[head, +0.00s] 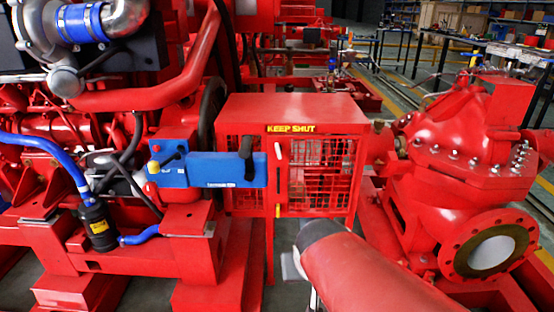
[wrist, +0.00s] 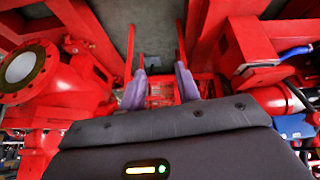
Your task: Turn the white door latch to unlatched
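A small white bar, which looks like the door latch (head: 277,151), stands near upright on the front of a red mesh cage (head: 305,113) with a "KEEP SHUT" label. A second small whitish-yellow piece (head: 277,211) sits lower on the same upright. My gripper shows in the wrist view (wrist: 160,72) with its two purple-grey fingers wide apart and nothing between them. In the head view it is low in front of the cage, below the latch and apart from it, mostly hidden by my red arm. I cannot make out the latch in the wrist view.
A blue control box (head: 215,169) with a black handle (head: 247,157) juts out left of the latch. A red engine with a blue hose (head: 45,143) fills the left. A red pump (head: 455,150) with a round flange stands on the right. Grey floor shows between the frames.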

